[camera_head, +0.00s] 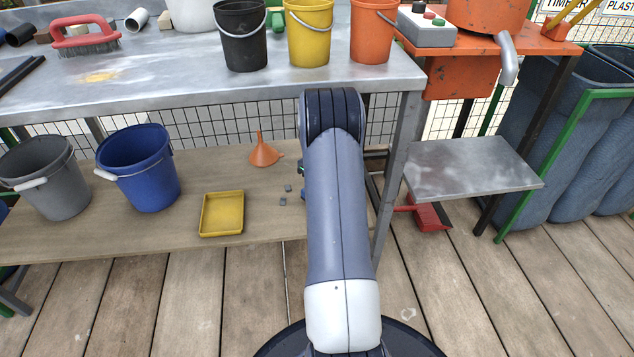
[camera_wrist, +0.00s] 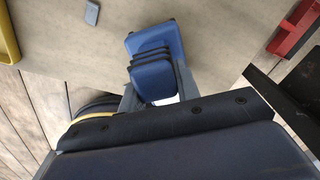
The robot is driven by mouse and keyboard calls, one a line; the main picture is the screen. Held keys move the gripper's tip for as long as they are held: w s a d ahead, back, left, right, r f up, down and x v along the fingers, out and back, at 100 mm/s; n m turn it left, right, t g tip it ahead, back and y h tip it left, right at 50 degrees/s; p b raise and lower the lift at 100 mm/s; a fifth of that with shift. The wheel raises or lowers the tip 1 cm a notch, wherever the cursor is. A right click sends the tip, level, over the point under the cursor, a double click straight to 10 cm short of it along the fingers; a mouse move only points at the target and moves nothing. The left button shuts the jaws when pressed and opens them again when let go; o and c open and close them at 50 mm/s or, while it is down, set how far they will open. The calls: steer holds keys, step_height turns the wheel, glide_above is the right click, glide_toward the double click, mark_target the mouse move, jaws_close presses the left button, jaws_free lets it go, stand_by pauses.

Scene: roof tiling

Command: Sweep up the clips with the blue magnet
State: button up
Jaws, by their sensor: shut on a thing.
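My gripper (camera_wrist: 157,92) is shut on the blue magnet (camera_wrist: 148,46), a ribbed blue block held low over the shelf in the wrist view. In the head view my arm hides most of it; only a sliver of blue (camera_head: 303,194) shows. Two small grey clips lie on the wooden lower shelf just left of my arm, one farther back (camera_head: 288,188) and one nearer (camera_head: 282,201). One clip (camera_wrist: 92,12) shows in the wrist view, apart from the magnet. I cannot tell whether any clip clings to the magnet's underside, or whether the magnet touches the shelf.
A yellow tray (camera_head: 221,234) sits left of the clips, and an orange funnel (camera_head: 264,152) stands behind them. Blue (camera_head: 140,170) and grey (camera_head: 45,180) buckets stand farther left. The metal tabletop (camera_head: 200,85) overhangs the shelf (camera_head: 240,180); a table leg (camera_head: 396,170) stands to the right.

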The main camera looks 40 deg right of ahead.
steer(key=shift+r+p, duration=1.3)
steer(key=shift+r, duration=0.35)
steer(key=shift+s, duration=0.1)
